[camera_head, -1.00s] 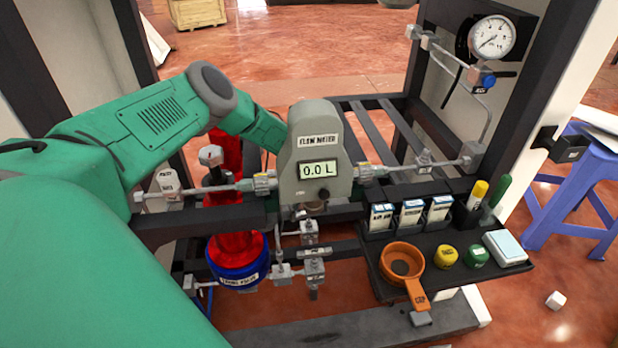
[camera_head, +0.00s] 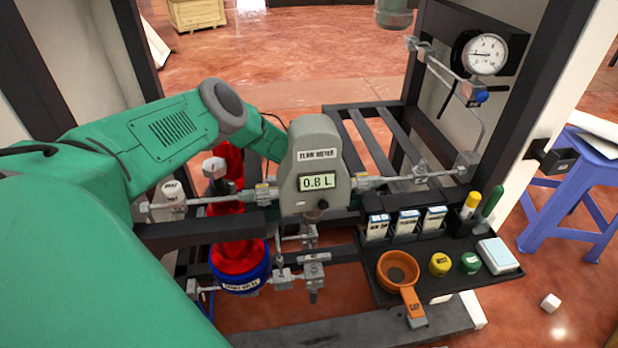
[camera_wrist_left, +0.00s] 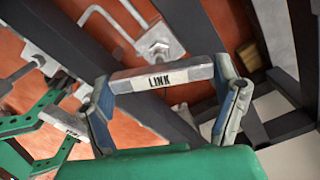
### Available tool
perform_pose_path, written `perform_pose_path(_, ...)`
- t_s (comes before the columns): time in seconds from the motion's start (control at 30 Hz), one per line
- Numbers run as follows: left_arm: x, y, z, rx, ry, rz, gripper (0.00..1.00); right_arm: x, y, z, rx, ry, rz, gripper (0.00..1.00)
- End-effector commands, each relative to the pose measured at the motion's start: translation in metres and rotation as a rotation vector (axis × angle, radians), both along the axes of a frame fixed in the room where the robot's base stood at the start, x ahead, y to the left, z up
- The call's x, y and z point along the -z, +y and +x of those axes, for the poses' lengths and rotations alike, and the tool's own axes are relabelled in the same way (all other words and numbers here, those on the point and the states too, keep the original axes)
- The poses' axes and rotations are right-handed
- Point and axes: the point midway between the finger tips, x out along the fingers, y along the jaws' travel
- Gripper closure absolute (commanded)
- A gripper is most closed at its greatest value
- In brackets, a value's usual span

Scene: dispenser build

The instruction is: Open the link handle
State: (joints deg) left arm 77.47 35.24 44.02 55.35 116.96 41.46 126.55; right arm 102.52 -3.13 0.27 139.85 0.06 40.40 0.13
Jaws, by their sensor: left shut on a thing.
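The link handle (camera_wrist_left: 160,77) is a grey bar marked LINK. In the left wrist view it lies between the two fingers of my left gripper (camera_wrist_left: 165,85), which is shut on it at both ends. In the head view my green left arm (camera_head: 175,125) reaches from the left to behind the flow meter (camera_head: 316,165); the gripper and the handle are hidden there. The flow meter display appears to read 0.8 L. My right gripper is not in view.
A pressure gauge (camera_head: 485,54) is at the upper right. A dark tray (camera_head: 445,290) at the right holds an orange cup (camera_head: 398,268), yellow and green caps and small boxes. A red vessel (camera_head: 237,257) stands below the pipes. A blue stool (camera_head: 580,190) is far right.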

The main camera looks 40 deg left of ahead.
Motion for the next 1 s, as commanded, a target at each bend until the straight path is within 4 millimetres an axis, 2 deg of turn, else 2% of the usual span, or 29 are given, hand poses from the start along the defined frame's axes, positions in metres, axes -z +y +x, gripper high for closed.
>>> perform_pose_path(0.03, -0.0008, -0.0052, 0.0016, -0.021, -0.003, -0.006, 0.47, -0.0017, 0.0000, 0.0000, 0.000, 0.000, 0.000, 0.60)
perform_pose_path(0.3, -0.0006, -0.0051, 0.0028, -0.115, -0.005, -0.007, 0.47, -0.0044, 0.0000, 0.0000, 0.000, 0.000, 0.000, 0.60)
perform_pose_path(0.83, -0.0010, -0.0054, 0.0045, -0.140, -0.009, -0.009, 0.47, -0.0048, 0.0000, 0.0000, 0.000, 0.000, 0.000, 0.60)
perform_pose_path(0.87, -0.0011, -0.0055, 0.0047, -0.140, -0.009, -0.010, 0.15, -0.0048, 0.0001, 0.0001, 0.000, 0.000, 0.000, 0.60)
perform_pose_path(0.9, -0.0011, -0.0055, 0.0047, -0.140, -0.009, -0.010, 0.01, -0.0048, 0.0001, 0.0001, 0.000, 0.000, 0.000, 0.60)
perform_pose_path(1.0, -0.0009, -0.0040, 0.0038, -0.140, -0.007, -0.007, 0.00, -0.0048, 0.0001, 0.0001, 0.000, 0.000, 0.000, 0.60)
